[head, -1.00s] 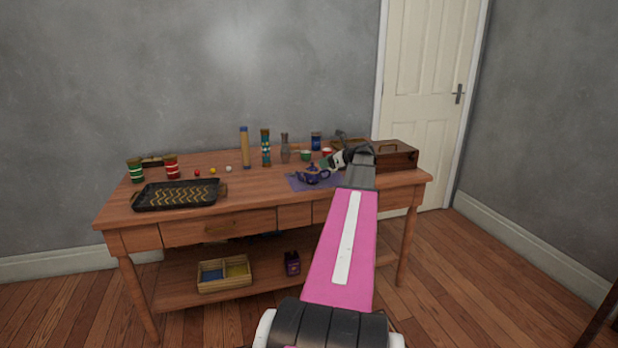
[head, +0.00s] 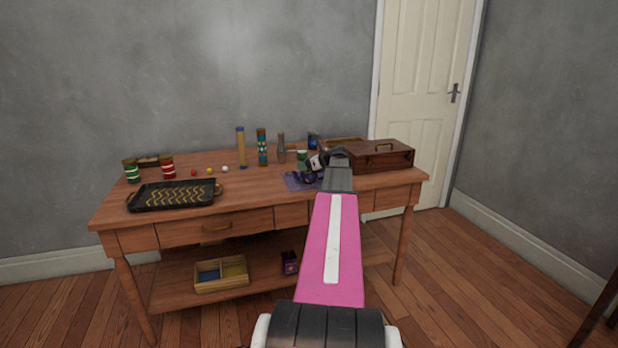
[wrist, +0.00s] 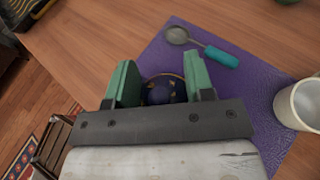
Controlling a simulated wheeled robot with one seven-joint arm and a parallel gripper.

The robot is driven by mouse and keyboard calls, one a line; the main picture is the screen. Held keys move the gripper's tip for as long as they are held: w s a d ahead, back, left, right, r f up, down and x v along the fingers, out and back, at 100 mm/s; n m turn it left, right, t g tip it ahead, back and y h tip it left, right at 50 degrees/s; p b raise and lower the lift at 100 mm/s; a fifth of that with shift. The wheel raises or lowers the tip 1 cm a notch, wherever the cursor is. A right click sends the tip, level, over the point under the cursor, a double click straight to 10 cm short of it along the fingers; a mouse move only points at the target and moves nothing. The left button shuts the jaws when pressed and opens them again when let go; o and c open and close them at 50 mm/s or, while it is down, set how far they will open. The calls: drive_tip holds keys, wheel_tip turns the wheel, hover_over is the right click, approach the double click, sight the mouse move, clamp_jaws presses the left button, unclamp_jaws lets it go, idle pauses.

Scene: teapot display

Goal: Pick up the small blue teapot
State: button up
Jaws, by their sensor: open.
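The small blue teapot (wrist: 162,92) stands on a purple mat (wrist: 245,92). In the wrist view its dark blue body with gold marks shows between the two green fingers of my gripper (wrist: 160,82). The fingers are open, one to each side of it; whether they touch it I cannot tell. The gripper's grey bar hides the near part of the teapot. In the head view my arm and gripper (head: 314,165) cover much of the teapot (head: 309,178).
A strainer with a teal handle (wrist: 222,56) and a white cup (wrist: 300,104) lie on or beside the mat. A wooden box (head: 380,157) stands right of my gripper. A black tray (head: 172,196) is at the left of the table. Tall containers stand behind.

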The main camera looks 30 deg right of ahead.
clamp_jaws()
drive_tip(key=shift+r, duration=0.1)
